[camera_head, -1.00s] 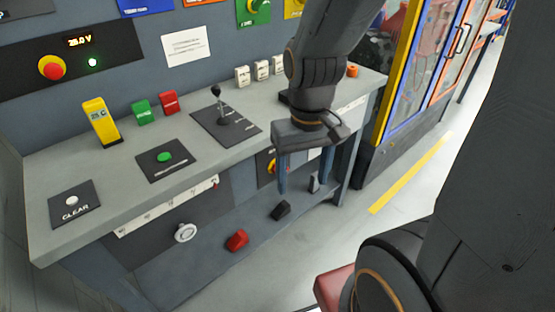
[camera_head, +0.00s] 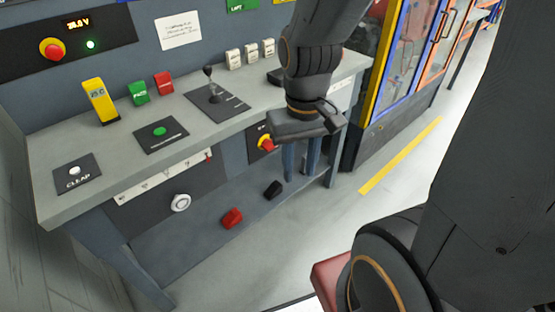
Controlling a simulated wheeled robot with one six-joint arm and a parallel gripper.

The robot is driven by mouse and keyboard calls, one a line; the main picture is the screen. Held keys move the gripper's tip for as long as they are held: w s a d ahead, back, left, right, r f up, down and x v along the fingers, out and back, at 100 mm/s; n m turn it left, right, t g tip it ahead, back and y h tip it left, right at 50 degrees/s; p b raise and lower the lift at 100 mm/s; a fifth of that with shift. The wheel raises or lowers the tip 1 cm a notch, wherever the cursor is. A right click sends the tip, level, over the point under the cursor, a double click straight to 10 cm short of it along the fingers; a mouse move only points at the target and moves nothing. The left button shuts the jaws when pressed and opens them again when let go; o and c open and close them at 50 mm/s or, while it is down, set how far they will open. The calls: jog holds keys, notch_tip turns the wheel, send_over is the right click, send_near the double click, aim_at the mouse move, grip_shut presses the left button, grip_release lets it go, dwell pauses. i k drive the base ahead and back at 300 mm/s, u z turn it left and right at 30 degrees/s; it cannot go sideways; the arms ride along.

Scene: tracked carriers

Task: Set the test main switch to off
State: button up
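My gripper (camera_head: 300,174) points down in front of the bench, just right of the switch in the picture. Its two blue-grey fingers are apart with nothing seen between them. It appears not to touch the switch.
The bench top (camera_head: 60,150) holds a joystick (camera_head: 213,95), a green button (camera_head: 159,131) and several coloured blocks. A red emergency button (camera_head: 51,49) is on the wall panel. A red block (camera_head: 232,217) and a black block (camera_head: 273,189) lie below. Floor at right is open.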

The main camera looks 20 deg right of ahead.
aim_at(267, 145)
jog(key=u, duration=0.05)
jog(key=k, duration=0.25)
jog(key=z, duration=0.8)
jog(key=i, duration=0.7)
jog(key=u, duration=0.8)
jog(key=k, duration=1.2)
jog(key=u, duration=0.65)
